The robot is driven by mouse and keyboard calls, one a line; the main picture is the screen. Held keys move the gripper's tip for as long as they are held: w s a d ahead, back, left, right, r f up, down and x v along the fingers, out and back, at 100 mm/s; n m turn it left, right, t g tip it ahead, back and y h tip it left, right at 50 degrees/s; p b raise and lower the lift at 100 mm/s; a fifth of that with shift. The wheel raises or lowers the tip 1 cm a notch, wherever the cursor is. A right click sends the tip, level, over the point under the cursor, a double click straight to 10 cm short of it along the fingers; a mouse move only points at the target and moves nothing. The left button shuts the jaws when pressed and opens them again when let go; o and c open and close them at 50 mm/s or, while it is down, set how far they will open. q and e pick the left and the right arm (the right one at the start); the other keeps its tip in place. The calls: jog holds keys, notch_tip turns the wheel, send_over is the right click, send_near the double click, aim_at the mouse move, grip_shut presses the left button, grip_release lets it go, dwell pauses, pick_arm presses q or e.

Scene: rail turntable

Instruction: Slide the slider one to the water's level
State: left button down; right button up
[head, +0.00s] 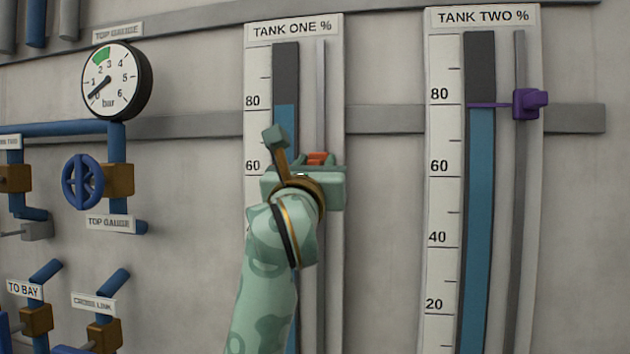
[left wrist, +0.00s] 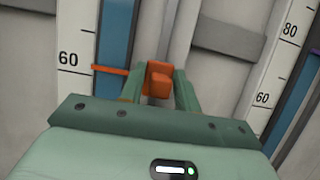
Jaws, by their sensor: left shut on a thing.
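My left gripper (head: 318,163) is shut on the slider. It hides the lower part of the slider in the head view. My right gripper is in neither view.
The tank two gauge (head: 480,200) stands to the right, with a purple slider (head: 528,103) at its water's top. A pressure gauge (head: 116,80), a blue handwheel (head: 82,181) and pipes with valves are on the wall at left. The tank one rail above the slider is clear.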

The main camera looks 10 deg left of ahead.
pick_arm(q)
jog(key=p, duration=0.6)
send_near(320, 92)
jog(key=x, duration=0.5)
jog(key=c, duration=1.3)
grip_release()
jog(key=shift+s+b, duration=0.1)
jog(key=shift+b, duration=0.2)
